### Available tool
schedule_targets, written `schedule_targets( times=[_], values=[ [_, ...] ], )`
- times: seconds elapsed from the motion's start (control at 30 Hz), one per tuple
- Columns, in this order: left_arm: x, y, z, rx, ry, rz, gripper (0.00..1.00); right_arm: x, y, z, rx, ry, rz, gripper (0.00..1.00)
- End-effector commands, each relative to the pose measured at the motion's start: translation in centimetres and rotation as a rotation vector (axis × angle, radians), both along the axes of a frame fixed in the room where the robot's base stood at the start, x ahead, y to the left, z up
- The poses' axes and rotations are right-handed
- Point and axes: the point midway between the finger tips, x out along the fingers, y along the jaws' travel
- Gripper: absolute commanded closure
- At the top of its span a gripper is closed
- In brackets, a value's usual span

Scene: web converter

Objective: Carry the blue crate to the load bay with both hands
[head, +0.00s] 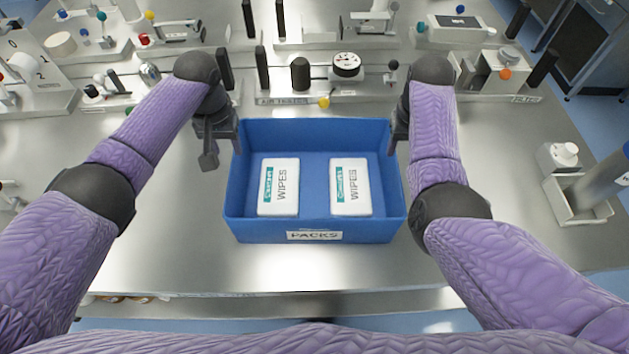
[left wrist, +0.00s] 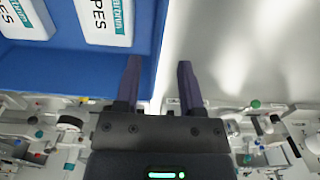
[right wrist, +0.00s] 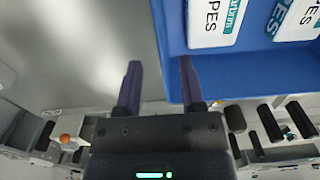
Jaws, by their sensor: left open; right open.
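The blue crate (head: 315,236) sits upright on the steel bench in front of me, labelled PACKS, with two white wipes packs (head: 279,187) (head: 351,188) lying in it. My left gripper (head: 222,150) is open at the crate's left wall, towards its far end. In the left wrist view its fingers (left wrist: 158,65) appear to lie either side of the crate wall (left wrist: 150,45). My right gripper (head: 398,142) is open at the right wall, partly hidden by its arm. In the right wrist view its fingers (right wrist: 160,65) also appear to straddle the wall (right wrist: 172,45). I cannot tell whether either touches.
Fixtures with a dial gauge (head: 346,65), black posts and knobs line the bench behind the crate. A grey tray with a white-capped item (head: 564,154) stands at the right. Bare steel bench (head: 180,235) lies left of the crate and in front of it.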

Motion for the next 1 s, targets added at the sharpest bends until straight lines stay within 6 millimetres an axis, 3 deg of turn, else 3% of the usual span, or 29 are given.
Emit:
schedule_targets(
  times=[0.23, 0.4, 0.87, 1.0],
  values=[
    [-0.1, 0.0, -5.0, 0.001, 0.005, 0.003, 0.5, -0.1, 0.0, -5.0, 0.0, 0.005, 0.0, 0.5],
    [0.0, -0.1, -6.9, -0.003, 0.003, 0.002, 0.5, 0.1, -0.1, -6.9, -0.002, 0.002, -0.001, 0.5],
    [0.0, 0.0, -7.8, 0.0, 0.0, 0.0, 0.5, 0.0, 0.0, -7.8, 0.0, 0.0, 0.0, 0.5],
    [0.0, 0.0, -7.8, 0.0, 0.0, 0.0, 0.75, -0.1, 0.0, -7.8, 0.0, 0.0, 0.0, 0.75]
  ],
)
